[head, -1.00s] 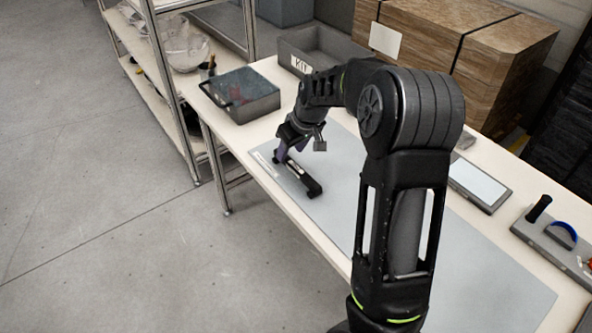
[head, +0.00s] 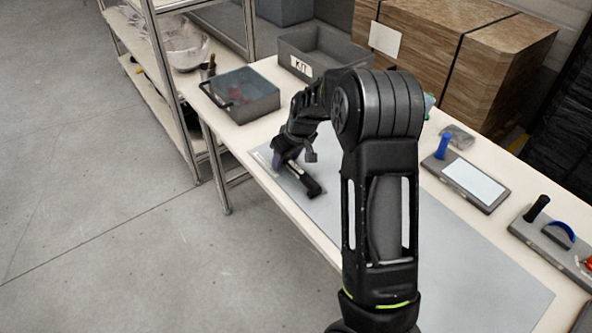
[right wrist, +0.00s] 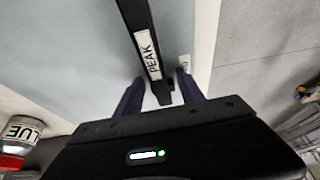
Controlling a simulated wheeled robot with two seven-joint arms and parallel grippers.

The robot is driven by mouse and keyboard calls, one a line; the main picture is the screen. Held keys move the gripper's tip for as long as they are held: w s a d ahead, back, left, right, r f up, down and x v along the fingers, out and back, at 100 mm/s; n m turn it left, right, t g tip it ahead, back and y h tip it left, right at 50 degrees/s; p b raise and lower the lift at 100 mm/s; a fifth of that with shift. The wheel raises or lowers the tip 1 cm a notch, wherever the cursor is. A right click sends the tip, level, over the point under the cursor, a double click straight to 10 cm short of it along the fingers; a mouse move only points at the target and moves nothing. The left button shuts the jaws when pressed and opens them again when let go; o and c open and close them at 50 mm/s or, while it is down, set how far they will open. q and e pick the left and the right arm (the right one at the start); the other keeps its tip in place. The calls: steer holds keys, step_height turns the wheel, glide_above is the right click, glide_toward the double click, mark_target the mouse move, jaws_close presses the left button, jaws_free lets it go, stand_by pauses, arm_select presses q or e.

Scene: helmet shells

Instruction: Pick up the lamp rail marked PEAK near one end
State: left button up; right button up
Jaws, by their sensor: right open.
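The lamp rail (head: 303,180) is a dark bar with a white label, lying on the grey mat (head: 430,270) near the table's left edge. In the right wrist view the rail (right wrist: 139,20) shows its label reading PEAK (right wrist: 148,54) close to one end. My right gripper (head: 284,158) is over the far end of the rail. In the right wrist view its two purple fingers (right wrist: 158,92) are open, one on each side of the rail's end near the label. Whether they touch the rail I cannot tell. My left gripper is not in view.
A grey box with a glassy lid (head: 240,95) and a grey bin marked KIT (head: 320,50) stand at the back of the table. A flat holder with a blue handle (head: 465,180) and another tool board (head: 550,235) lie on the right. The mat's middle is clear.

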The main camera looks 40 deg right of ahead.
steer(key=shift+f, duration=0.1)
stand_by(0.6)
steer(key=shift+c, duration=0.3)
jaws_close()
